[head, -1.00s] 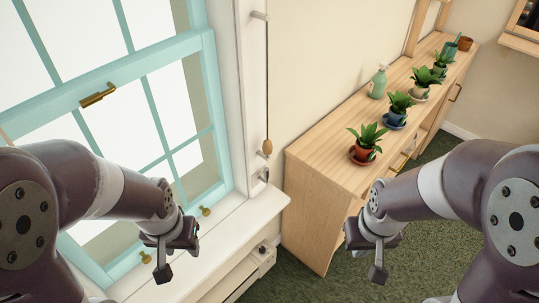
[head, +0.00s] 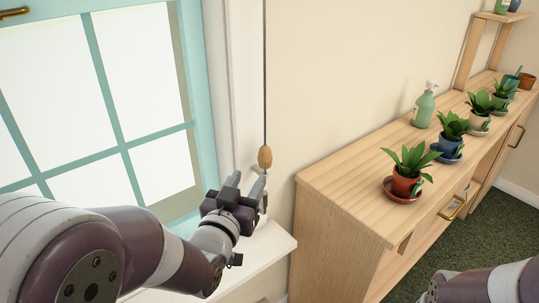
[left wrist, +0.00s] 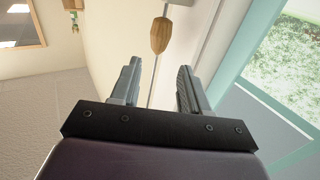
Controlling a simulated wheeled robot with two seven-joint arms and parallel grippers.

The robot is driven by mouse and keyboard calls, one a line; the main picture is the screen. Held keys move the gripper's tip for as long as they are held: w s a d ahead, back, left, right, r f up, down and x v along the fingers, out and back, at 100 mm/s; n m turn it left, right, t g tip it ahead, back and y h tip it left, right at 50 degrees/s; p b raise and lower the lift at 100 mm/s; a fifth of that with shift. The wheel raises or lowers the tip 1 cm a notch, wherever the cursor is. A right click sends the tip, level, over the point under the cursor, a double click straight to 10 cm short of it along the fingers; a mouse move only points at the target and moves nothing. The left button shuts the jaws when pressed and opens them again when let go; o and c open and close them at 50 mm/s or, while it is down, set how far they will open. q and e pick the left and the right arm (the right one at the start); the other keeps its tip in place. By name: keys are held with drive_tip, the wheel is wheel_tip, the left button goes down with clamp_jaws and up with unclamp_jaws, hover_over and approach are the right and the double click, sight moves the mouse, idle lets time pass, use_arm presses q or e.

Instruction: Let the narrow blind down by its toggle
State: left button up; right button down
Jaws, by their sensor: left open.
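The toggle (head: 265,157) is a small wooden bead on a thin dark cord (head: 264,80) that hangs along the wall beside the window frame. My left gripper (head: 246,188) is open and empty, just below the toggle in the head view. In the left wrist view the toggle (left wrist: 161,34) shows beyond the fingertips, and the cord runs on down between the two open fingers (left wrist: 156,80). The blind itself does not show clearly. My right gripper is outside the head view; only part of my right arm shows at the lower right.
A turquoise window (head: 195,70) with a white sill (head: 262,255) stands at the left. The wall between is bare.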

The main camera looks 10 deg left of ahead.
sight(263, 159)
use_arm(q)
drive_tip(key=w, duration=0.7)
drive_tip(key=w+d, duration=0.1)
drive_tip(key=w, duration=0.3)
drive_tip(key=shift+w+f, duration=0.2)
drive_tip(key=shift+w, duration=0.05)
clamp_jaws()
